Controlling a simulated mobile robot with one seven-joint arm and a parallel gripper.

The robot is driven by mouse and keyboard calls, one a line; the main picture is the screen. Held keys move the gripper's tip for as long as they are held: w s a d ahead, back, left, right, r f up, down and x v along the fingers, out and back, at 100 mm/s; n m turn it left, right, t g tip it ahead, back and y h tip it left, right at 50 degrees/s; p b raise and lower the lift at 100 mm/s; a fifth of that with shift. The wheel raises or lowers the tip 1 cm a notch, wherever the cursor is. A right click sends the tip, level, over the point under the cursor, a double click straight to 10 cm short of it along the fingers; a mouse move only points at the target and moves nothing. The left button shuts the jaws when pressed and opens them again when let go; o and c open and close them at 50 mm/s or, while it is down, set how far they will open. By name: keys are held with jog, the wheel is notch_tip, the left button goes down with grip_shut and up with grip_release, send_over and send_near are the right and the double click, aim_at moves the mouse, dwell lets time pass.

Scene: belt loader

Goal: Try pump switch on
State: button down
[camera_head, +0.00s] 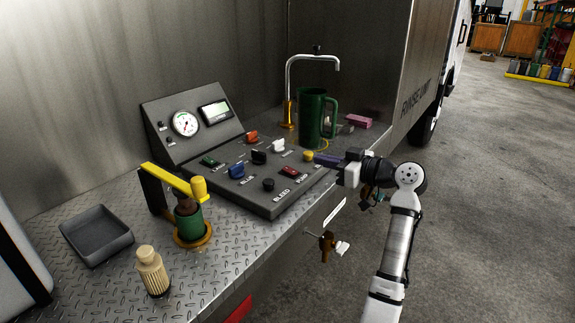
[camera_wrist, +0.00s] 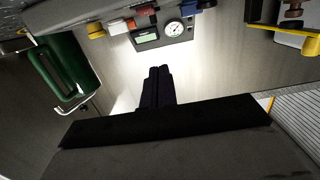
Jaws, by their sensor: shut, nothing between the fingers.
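The control panel (camera_head: 240,180) is a dark sloped box on the metal deck. A red switch (camera_head: 289,171) sits near its front edge, beside the lettering PUMP. Whether the switch is on or off is too small to tell. My gripper (camera_head: 316,158) is shut and empty, reaching in from the right, with its fingertips close to a yellow knob (camera_head: 308,156) at the panel's right end, to the right of the red switch. Contact cannot be told. In the wrist view my gripper (camera_wrist: 159,70) has its fingers together, with the panel's gauge (camera_wrist: 174,28) beyond them.
A green mug (camera_head: 312,118) stands behind my gripper under a bent tap (camera_head: 289,90). A black knob (camera_head: 268,185) by BLEED and several coloured switches share the panel. A yellow lever (camera_head: 166,178), grey tray (camera_head: 97,236) and cream bottle (camera_head: 152,270) stand left. Floor at right is open.

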jog(key=p, duration=0.3)
send_over(289, 172)
jog(key=d, duration=0.1)
jog(key=shift+s+d+f, duration=0.2)
jog(key=shift+s+f, duration=0.1)
jog(key=shift+s, duration=0.15)
jog(key=f, duration=0.1)
jog(key=f+p, duration=0.1)
jog(key=f, duration=0.1)
jog(key=shift+w+a+f+p, duration=0.1)
jog(key=shift+w+a+p, duration=0.2)
jog(key=shift+w+a, duration=0.1)
jog(key=shift+f, duration=0.6)
jog(key=shift+a+f, duration=0.1)
jog(key=shift+a+f+g+h, duration=0.1)
jog(key=shift+f+g+h, duration=0.15)
jog(key=shift+g+h, duration=0.25)
jog(key=shift+w+r, duration=0.1)
jog(key=shift+r, duration=0.05)
